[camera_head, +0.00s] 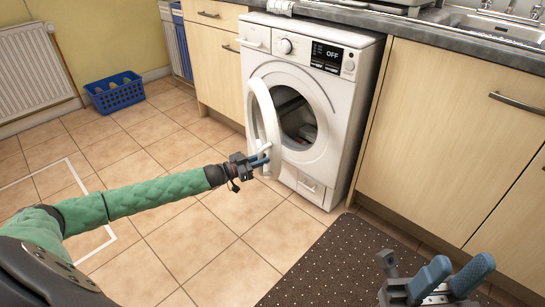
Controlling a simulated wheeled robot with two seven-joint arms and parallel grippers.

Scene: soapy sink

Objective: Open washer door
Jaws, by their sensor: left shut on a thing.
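The white washer (354,123) stands under the counter between wooden cabinets. Its round door (266,117) is swung partly open toward the left, and the dark drum opening (297,122) shows with some items inside. My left gripper (262,158) is at the lower part of the door's edge and is shut on it. My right gripper (449,281) is at the bottom right, with its blue fingers apart and nothing between them. It is well away from the washer.
A dark dotted mat (335,262) lies on the tiled floor before the washer. A blue basket (115,93) stands by the wall, near a radiator (34,66). A wooden cabinet (449,132) is on the right. The floor left of the door is clear.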

